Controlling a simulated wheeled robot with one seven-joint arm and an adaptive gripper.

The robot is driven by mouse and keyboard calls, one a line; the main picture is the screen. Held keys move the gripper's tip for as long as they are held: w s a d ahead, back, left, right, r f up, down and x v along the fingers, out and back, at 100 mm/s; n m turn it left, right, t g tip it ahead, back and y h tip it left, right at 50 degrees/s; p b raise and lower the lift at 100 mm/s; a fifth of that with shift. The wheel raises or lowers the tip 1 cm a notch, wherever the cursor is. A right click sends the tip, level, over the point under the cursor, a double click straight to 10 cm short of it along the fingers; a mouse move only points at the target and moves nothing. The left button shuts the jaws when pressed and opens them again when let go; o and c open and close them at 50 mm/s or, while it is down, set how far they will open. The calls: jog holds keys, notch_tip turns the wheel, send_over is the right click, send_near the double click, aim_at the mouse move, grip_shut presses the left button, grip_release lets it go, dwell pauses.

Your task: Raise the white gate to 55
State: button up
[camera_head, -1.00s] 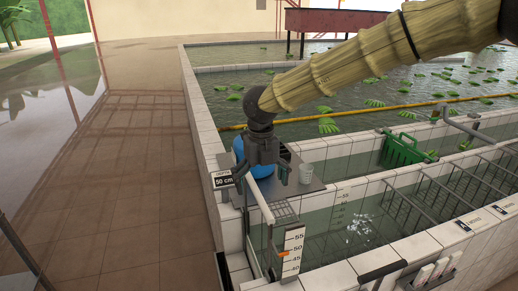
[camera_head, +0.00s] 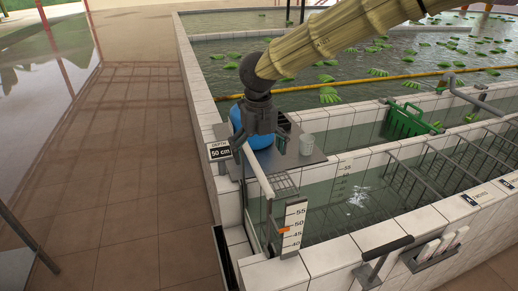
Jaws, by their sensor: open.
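A pale, slanting bar (camera_head: 259,174), which looks like the top edge of the white gate, runs from below my gripper towards the scale. The rest of the gate is hidden or hard to make out. A white scale board (camera_head: 291,240) stands at the bar's near end, marked from 40 to 55. An orange pointer (camera_head: 284,229) sits on it around or just under the 50 mark. My gripper (camera_head: 259,152) points down with its fingers spread, over the bar's far end. It is open, and I cannot tell whether it touches the bar.
A black-handled lever (camera_head: 388,248) is at front right. The tiled floor (camera_head: 130,190) at left is clear.

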aim_at(259, 170)
jog(key=shift+g, duration=0.3)
jog(key=w+f, duration=0.1)
jog(key=f, duration=0.1)
jog(key=w+f+b, duration=0.1)
jog(key=w+f, duration=0.1)
jog(key=w+f+b, duration=0.1)
jog(key=f, duration=0.1)
jog(key=shift+w+f, duration=0.4)
jog(key=shift+s+f, duration=0.1)
jog(key=shift+f, duration=0.25)
jog(key=s, duration=0.1)
jog(key=s+f+b, duration=0.1)
jog(key=s, duration=0.1)
jog(key=shift+f, duration=0.2)
jog(key=shift+w+f, duration=0.4)
jog(key=shift+w, duration=0.2)
jog(key=shift+w+f, duration=0.35)
jog(key=shift+w, duration=0.2)
jog(key=shift+s+r, duration=0.4)
jog(key=shift+s, duration=0.2)
jog(key=c, duration=1.1)
jog(key=shift+w+f, duration=0.25)
jog(key=shift+w, duration=0.1)
jog(key=c, duration=0.6)
jog(key=shift+s, duration=0.1)
grip_shut()
